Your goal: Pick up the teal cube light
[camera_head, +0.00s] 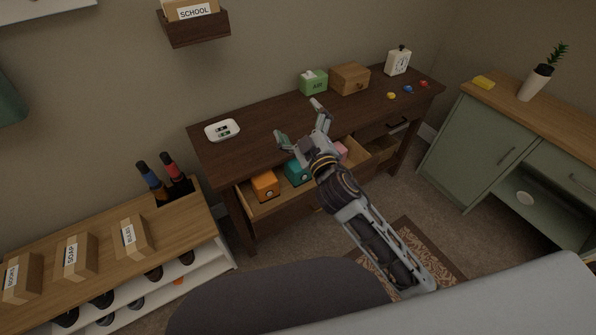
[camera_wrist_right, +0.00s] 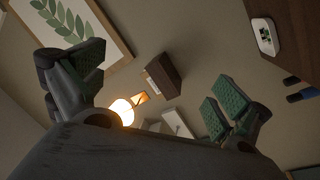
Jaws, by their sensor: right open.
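The teal cube light (camera_head: 297,173) sits in the open drawer (camera_head: 262,211) of the dark wooden desk, in the head view. An orange cube (camera_head: 265,185) is to its left and a pink cube (camera_head: 341,150) to its right, partly behind my gripper. My right gripper (camera_head: 300,119) is open and empty, above the desk's front edge and the drawer. Its wrist partly covers the teal cube's right side. In the right wrist view its fingers (camera_wrist_right: 150,80) are spread wide with nothing between them, and the cube does not show. My left gripper is not in view.
On the dark desk (camera_head: 258,140) stand a white tray (camera_head: 222,130), a green tissue box (camera_head: 313,82), a wooden box (camera_head: 350,79) and a clock (camera_head: 397,61). A shoe bench (camera_head: 185,222) is left, a green cabinet (camera_head: 469,150) right.

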